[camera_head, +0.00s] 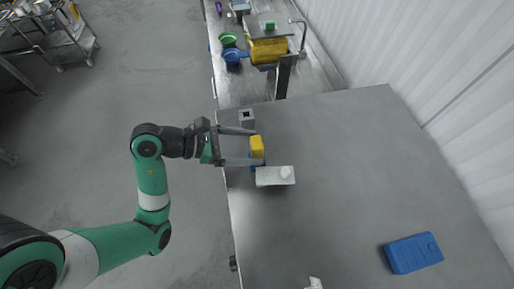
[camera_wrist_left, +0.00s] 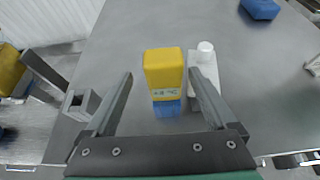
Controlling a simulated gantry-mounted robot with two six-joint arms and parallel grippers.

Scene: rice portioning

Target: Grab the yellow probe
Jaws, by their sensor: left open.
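The yellow probe (camera_head: 257,146) stands on the grey table near its left edge, with a blue lower part. In the left wrist view the yellow probe (camera_wrist_left: 164,72) shows a small display and sits between the finger lines, nearer the right finger. My left gripper (camera_head: 252,146) is open, its two fingers on either side of the probe in the head view. In the left wrist view my left gripper (camera_wrist_left: 160,85) shows a gap between its left finger and the probe. I cannot tell whether the right finger touches it. My right gripper is not in view.
A blue box (camera_head: 413,253) lies at the front right of the table (camera_head: 350,150). A sink counter with a yellow container (camera_head: 267,50) is beyond. The table's middle is clear.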

